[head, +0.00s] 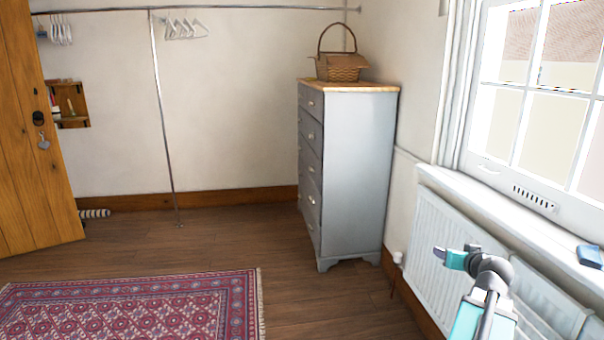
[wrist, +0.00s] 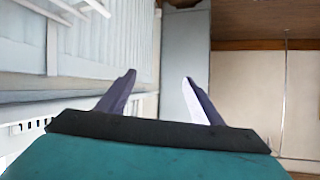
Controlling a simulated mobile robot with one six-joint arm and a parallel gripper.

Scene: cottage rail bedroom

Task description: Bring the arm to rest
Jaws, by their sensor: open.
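My gripper (head: 450,258) is at the lower right of the head view, in front of the white radiator and below the window sill. In the wrist view my gripper (wrist: 159,78) shows its two dark fingers spread apart, with nothing between them. The fingers point towards the grey chest of drawers (wrist: 185,60), which appears upside down there. No object is held. The lower arm is cut off by the bottom edge of the head view.
The radiator (head: 425,240) and window sill (head: 480,205) run along the right wall. A blue object (head: 590,256) lies on the sill. The grey chest of drawers (head: 355,170) bears a wicker basket (head: 341,68). Wooden floor (head: 330,300) beside the red rug (head: 130,305) is clear.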

